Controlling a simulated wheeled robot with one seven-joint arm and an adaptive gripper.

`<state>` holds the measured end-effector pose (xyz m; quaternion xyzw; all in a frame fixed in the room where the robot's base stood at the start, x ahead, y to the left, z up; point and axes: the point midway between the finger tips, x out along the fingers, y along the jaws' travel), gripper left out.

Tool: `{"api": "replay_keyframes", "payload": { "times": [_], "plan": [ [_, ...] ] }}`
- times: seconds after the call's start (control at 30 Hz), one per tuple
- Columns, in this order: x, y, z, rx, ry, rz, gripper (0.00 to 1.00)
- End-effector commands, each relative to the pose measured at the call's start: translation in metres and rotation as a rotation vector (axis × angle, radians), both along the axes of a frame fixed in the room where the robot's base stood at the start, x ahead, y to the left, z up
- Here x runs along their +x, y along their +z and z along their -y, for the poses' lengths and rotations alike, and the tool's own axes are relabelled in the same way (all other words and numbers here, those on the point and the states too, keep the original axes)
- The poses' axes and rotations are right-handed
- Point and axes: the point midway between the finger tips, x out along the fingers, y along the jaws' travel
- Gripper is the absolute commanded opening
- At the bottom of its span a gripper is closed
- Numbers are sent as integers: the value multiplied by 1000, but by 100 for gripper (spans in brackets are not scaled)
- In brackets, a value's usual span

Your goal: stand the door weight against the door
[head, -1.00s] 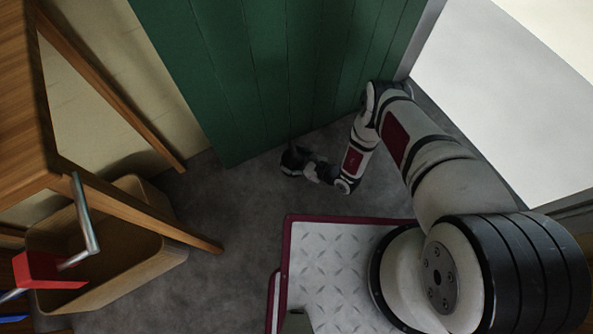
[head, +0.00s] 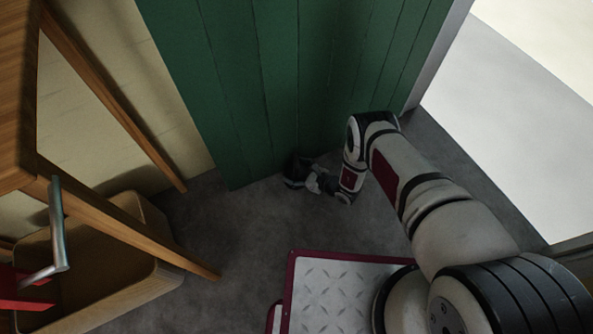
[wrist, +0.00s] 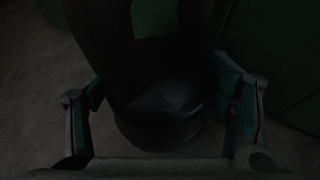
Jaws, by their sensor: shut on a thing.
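The green plank door (head: 290,90) stands open in the upper middle of the head view, its bottom edge just above the grey floor. The door weight (head: 296,168) is a dark, rounded object low at the foot of the door. In the wrist view the dark weight (wrist: 160,100) fills the space between the fingers, with a dark upright part above it. My gripper (wrist: 165,105) is shut on it, one finger on each side; it also shows in the head view (head: 309,178). The picture is too dark to tell whether the weight touches the door or the floor.
A wooden table (head: 20,110) with slanting legs stands at the left. A tan bin (head: 120,275) is on the floor below it, near a red-handled item (head: 25,292). Bare floor (head: 220,225) lies between bin and door. A bright doorway (head: 510,120) opens at the right.

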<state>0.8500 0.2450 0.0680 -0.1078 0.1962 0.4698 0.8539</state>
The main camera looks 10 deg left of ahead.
Motion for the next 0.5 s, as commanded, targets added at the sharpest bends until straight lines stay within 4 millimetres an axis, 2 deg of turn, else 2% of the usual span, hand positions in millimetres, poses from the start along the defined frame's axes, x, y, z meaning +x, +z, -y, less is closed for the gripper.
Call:
{"api": "replay_keyframes", "payload": {
  "times": [0.4, 0.43, 0.5],
  "plan": [
    [3, -2, -1, 7, -1, 6, 13],
    [0, -5, 0, 1, -1, 1, 76],
    [0, -5, 0, 1, 0, 1, 92]
  ]
}}
